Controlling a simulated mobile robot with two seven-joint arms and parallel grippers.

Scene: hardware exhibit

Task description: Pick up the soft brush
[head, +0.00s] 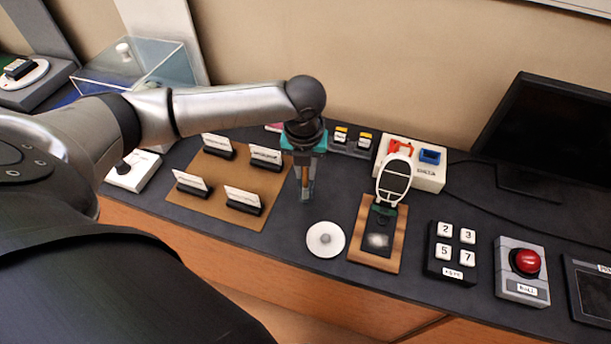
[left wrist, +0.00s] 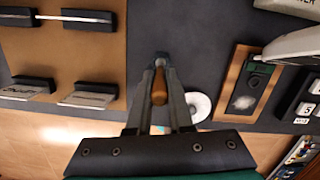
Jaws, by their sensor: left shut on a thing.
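The soft brush (head: 305,174) has an orange-brown wooden handle and sits upright between the fingers of my left gripper (head: 307,190). In the left wrist view the brush handle (left wrist: 159,90) shows between the two fingers of my left gripper (left wrist: 161,66), which are shut on it. The fingers hide part of the brush. The gripper points down over the dark counter, between the brown board and the white round disc. I cannot tell whether the brush touches the counter. My right gripper is in neither view.
The brown board (head: 212,206) with several card holders is at left. The white disc (head: 325,239) is close at front right. A monitor (head: 548,135) is behind.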

